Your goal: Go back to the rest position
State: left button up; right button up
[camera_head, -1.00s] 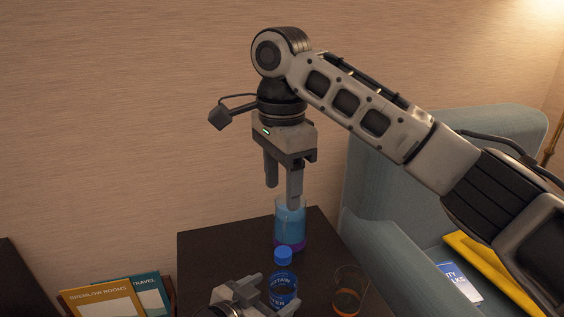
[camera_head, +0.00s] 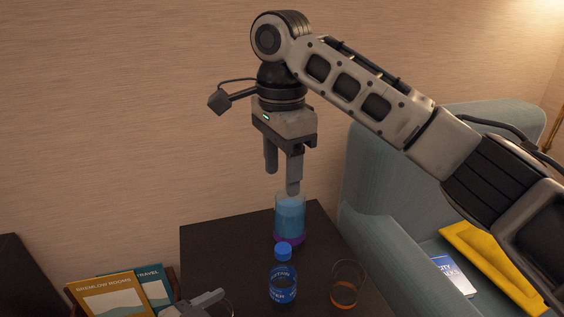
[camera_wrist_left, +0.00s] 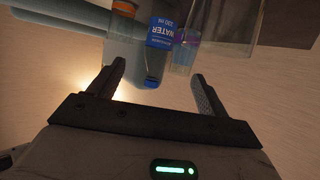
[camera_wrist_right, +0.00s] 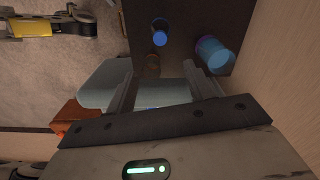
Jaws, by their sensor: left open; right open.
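My right gripper (camera_head: 281,178) is open and empty, pointing down just above the glass of blue liquid with a purple base (camera_head: 290,222). That glass also shows in the right wrist view (camera_wrist_right: 216,54). My left gripper (camera_head: 208,301) shows only in part at the bottom edge of the head view. In the left wrist view it is open, with nothing between its fingers (camera_wrist_left: 158,80). A blue-capped water bottle (camera_head: 283,281) stands upright on the dark table, right of my left gripper and apart from it. It also shows in the left wrist view (camera_wrist_left: 163,30).
A glass with an orange band (camera_head: 345,291) stands right of the bottle on the dark table (camera_head: 215,250). A blue-grey armchair (camera_head: 400,240) with a yellow cloth (camera_head: 490,262) and a booklet is close on the right. Books (camera_head: 105,295) stand at lower left. The wall is behind.

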jog(key=s+a+f+n+t+y+p, duration=0.2)
jog(key=a+f+n+y+p, duration=0.15)
jog(key=f, duration=0.45)
jog(key=s+a+f+n+t+y+p, duration=0.1)
jog(key=s+a+f+n+y+p, duration=0.15)
jog(key=f+n+y+p, duration=0.4)
pick_arm(q)
jog(key=s+a+r+n+y+p, duration=0.3)
jog(key=s+a+r+n+y, duration=0.1)
jog(key=s, duration=0.4)
jog(key=shift+a+n+y+p, duration=0.3)
jog(key=shift+a+n+y, duration=0.1)
jog(key=shift+n, duration=0.3)
pick_arm(e)
jog(key=s+d+f+n+t+h, duration=0.1)
jog(key=s+d+n+t+h, duration=0.1)
jog(key=s+d, duration=0.5)
jog(key=s+d+f+n+t+h, duration=0.2)
jog(key=s+d+t+h, duration=0.2)
jog(key=d, duration=0.9)
jog(key=s+t, duration=0.1)
jog(key=s, duration=0.2)
jog(key=shift+s+f+t, duration=0.25)
jog(key=shift+s+t, duration=0.1)
jog(key=shift+t, duration=0.05)
